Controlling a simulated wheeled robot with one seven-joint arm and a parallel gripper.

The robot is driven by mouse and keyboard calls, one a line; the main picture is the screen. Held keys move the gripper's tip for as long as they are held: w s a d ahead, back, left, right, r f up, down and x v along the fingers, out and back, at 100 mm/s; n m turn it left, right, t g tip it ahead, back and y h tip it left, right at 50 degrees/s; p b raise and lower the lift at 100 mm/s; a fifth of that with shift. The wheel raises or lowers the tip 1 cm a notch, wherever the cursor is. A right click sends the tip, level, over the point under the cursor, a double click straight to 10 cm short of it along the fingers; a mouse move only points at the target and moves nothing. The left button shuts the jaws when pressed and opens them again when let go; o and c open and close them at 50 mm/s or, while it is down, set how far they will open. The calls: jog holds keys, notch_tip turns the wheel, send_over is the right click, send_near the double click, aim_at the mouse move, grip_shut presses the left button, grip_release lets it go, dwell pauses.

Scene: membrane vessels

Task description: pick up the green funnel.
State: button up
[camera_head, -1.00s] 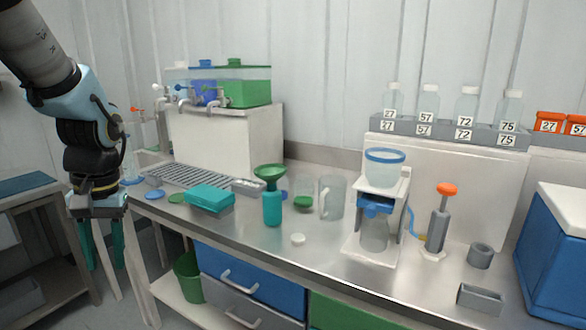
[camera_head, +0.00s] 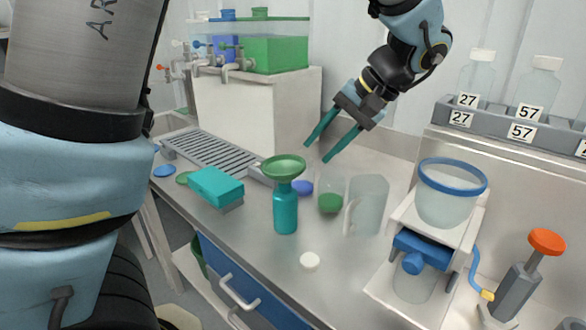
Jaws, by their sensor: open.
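The green funnel (camera_head: 283,167) sits upright in the mouth of a teal bottle (camera_head: 285,208) on the steel bench. Its wide rim faces up and its stem is hidden in the bottle. My gripper (camera_head: 317,153) is open and empty, with two teal fingers pointing down and to the left. In the picture it is above and to the right of the funnel, apart from it, over the back of the bench.
A clear jug (camera_head: 366,205) and a beaker with a green base (camera_head: 331,194) stand right of the bottle. A teal box (camera_head: 216,187) is to its left. A white cap (camera_head: 310,261) lies in front. A pump stand (camera_head: 408,245) is at right.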

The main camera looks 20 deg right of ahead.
aim_at(298, 171)
jog(key=p+x, duration=0.2)
jog(key=x, duration=0.7)
jog(key=shift+w+d+p, duration=0.1)
jog(key=shift+w+p, duration=0.05)
jog(key=shift+p, duration=0.2)
grip_shut()
